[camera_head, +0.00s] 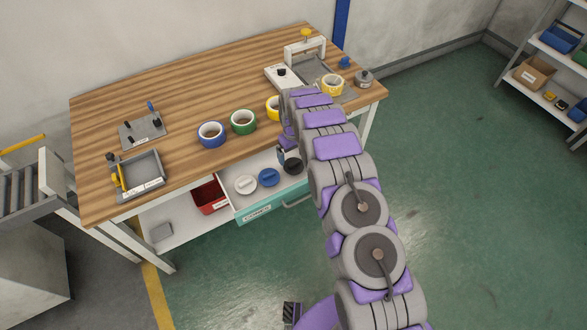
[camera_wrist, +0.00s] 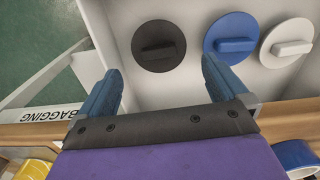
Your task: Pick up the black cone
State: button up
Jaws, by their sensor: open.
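The black cone (camera_wrist: 158,46) lies in the open drawer, seen from above in the wrist view as a dark disc with a raised bar across it. In the head view the black cone (camera_head: 293,167) is at the drawer's right, partly hidden by my arm. My gripper (camera_wrist: 160,66) is open and empty, with its blue-grey fingers on either side of the black cone's near edge in the picture. I cannot tell how far above it the fingertips are. In the head view only a bit of my gripper (camera_head: 282,156) shows by the table edge.
A blue cone (camera_wrist: 232,38) and a white cone (camera_wrist: 287,42) lie beside the black one in the drawer (camera_head: 262,216). The wooden table edge (camera_wrist: 290,112) runs close by. Blue (camera_head: 211,134) and green (camera_head: 243,122) tape rolls stand on the tabletop above.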

aim_at(293, 162)
notch_tip(293, 162, down, 8)
jog(key=shift+w+r+b, duration=0.1)
jog(key=shift+r+b, duration=0.1)
jog(key=shift+b, duration=0.85)
jog(key=shift+r, duration=0.1)
jog(key=shift+c, duration=0.3)
jog(key=c, duration=0.7)
